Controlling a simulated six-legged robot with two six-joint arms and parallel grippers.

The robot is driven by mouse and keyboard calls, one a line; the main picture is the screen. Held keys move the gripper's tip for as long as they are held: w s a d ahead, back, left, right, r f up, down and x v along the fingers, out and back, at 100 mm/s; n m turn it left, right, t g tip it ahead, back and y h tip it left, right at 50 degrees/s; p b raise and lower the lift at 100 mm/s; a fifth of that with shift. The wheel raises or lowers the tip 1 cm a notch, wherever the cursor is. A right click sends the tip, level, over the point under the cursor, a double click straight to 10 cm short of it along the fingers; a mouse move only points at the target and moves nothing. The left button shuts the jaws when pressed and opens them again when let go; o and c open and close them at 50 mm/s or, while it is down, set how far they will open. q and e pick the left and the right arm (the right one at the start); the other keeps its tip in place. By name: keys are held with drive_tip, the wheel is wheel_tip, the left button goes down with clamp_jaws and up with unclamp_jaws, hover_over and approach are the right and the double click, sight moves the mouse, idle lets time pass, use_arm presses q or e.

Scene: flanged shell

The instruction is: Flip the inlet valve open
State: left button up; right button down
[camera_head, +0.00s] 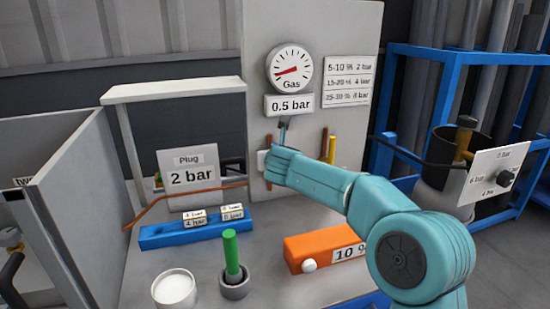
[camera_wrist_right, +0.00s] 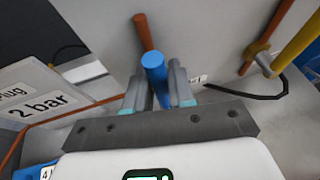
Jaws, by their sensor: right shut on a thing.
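A blue cylindrical handle (camera_wrist_right: 154,68), seen nearly end-on in the right wrist view, appears to be the inlet valve's lever. My right gripper (camera_wrist_right: 158,88) is shut on it, with one finger on each side. A copper-brown rod or pipe (camera_wrist_right: 142,32) shows just beyond the handle. In the head view my right gripper (camera_head: 283,126) is at the grey panel below the gauge (camera_head: 289,67), and the arm largely hides the valve. The gauge, labelled Gas, has a red needle pointing left. My left gripper is not in view.
A sign reading 0.5 bar (camera_head: 289,104) is above the gripper. A yellow pipe (camera_head: 332,149) stands close to its right. On the bench are a Plug 2 bar sign (camera_head: 188,179), a blue block (camera_head: 160,237), a green rod (camera_head: 231,250), a white cup (camera_head: 174,287) and an orange block (camera_head: 312,246).

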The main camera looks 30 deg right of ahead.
drive_tip(key=shift+f, duration=0.1)
drive_tip(key=c, duration=1.1)
unclamp_jaws()
drive_tip(key=shift+o, duration=0.2)
drive_tip(key=v, duration=1.6)
drive_tip(key=shift+s, duration=0.1)
